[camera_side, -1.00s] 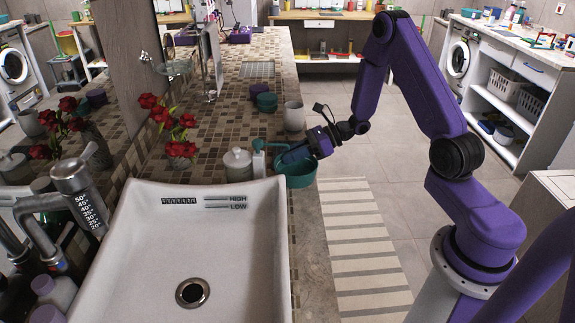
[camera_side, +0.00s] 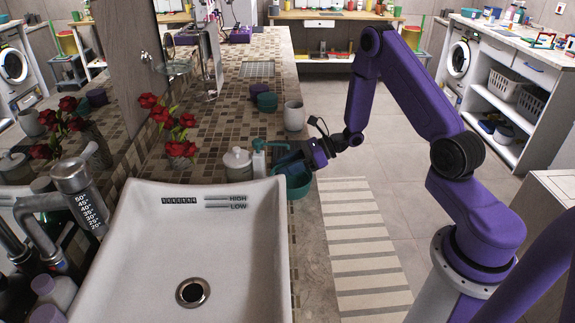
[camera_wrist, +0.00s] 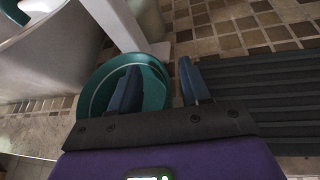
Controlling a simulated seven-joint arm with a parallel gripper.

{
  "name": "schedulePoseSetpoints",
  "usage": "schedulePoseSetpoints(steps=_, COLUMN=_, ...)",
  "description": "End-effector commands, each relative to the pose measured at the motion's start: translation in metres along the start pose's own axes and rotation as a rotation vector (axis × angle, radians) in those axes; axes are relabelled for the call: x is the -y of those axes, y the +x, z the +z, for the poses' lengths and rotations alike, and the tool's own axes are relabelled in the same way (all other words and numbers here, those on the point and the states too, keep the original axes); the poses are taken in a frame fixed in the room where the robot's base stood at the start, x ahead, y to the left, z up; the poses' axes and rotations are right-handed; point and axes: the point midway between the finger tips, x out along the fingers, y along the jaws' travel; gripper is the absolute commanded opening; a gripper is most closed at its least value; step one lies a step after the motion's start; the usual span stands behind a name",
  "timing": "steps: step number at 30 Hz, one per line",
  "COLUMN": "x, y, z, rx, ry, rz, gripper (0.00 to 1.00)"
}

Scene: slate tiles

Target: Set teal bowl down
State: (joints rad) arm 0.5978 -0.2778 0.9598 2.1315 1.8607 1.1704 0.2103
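The teal bowl (camera_side: 300,187) is at the right edge of the tiled counter, beside the sink's back right corner. It appears to rest on the counter, though its base is partly hidden. In the wrist view the bowl (camera_wrist: 95,95) lies under my gripper (camera_wrist: 158,66). One finger is over the inside of the bowl and the other is outside its rim. The fingers are spread, with visible gaps to the rim between them. In the side view my gripper (camera_side: 283,162) reaches in from the right over the bowl and hides part of it.
A pump bottle (camera_side: 259,160) and a white lidded jar (camera_side: 238,163) stand close left of the bowl. The white sink (camera_side: 240,255) is in front. A dark ribbed surface (camera_wrist: 260,90) lies right in the wrist view.

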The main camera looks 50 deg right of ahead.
Motion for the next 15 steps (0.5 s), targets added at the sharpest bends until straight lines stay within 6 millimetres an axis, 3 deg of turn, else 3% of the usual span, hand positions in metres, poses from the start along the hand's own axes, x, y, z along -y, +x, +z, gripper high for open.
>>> schedulePoseSetpoints(steps=9, x=0.000, y=-0.002, z=0.003, rx=0.000, ry=-0.001, rz=-0.001, gripper=0.47)
schedulePoseSetpoints(steps=15, x=0.001, y=-0.032, z=0.003, rx=0.001, ry=0.001, rz=-0.005, gripper=0.47)
